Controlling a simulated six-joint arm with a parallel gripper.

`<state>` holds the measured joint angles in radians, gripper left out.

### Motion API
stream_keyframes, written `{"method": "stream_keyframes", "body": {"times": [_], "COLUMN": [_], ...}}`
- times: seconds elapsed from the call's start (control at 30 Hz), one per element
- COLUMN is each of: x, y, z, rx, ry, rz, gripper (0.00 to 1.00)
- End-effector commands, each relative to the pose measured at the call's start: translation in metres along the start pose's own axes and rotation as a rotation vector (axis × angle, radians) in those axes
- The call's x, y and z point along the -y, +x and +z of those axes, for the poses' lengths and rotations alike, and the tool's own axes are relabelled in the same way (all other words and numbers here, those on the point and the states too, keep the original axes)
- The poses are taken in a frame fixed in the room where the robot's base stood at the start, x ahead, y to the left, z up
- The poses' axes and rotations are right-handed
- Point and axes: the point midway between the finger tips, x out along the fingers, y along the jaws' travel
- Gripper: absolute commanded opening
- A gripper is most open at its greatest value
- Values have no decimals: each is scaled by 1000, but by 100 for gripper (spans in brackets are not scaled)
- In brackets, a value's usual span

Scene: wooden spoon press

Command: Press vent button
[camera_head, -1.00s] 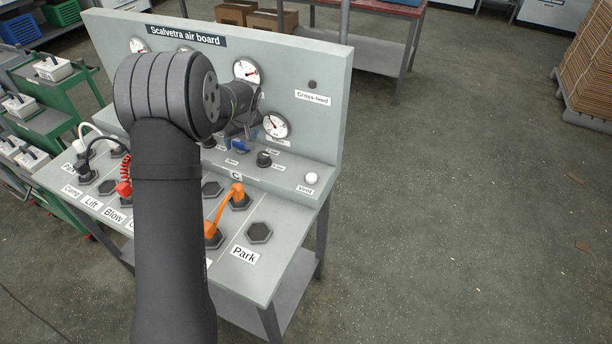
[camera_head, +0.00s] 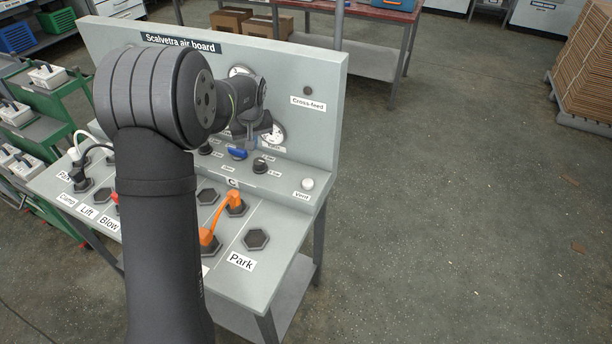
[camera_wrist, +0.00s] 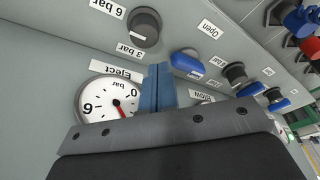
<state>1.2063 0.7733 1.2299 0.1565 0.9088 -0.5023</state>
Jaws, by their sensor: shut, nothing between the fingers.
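The vent button (camera_head: 308,184) is a small white round cap at the right end of the board's sloping control strip, with a "Vent" label below it. It looks uncovered, and it is not seen in the wrist view. My gripper (camera_head: 262,138) is left of and above the button, in front of the lower right gauge, and apart from the button. In the wrist view its blue fingers (camera_wrist: 157,88) are together and empty, over the panel beside the "Eject" gauge (camera_wrist: 110,100).
A black knob (camera_head: 260,166) and a blue valve handle (camera_head: 238,153) stand left of the button. Orange plugs (camera_head: 234,205) with a cable sit on the lower deck near "Park". The wrist view shows a 3–6 bar knob (camera_wrist: 145,27).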

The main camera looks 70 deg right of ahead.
Motion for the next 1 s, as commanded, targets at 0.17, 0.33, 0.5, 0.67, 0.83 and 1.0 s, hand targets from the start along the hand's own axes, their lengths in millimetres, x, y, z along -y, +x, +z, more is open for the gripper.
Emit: {"method": "stream_keyframes", "body": {"times": [0.17, 0.33, 0.5, 0.67, 0.83, 1.0], "x": [-40, -70, -88, -94, -94, -94], "y": [-47, -88, -114, -123, -124, -124], "z": [37, 74, 100, 110, 111, 110], "rx": [63, 115, 143, 153, 154, 154], "ry": [269, 523, 694, 761, 769, 768], "rz": [65, 141, 200, 224, 227, 226], "gripper": [0, 0, 0, 0, 0, 0]}}
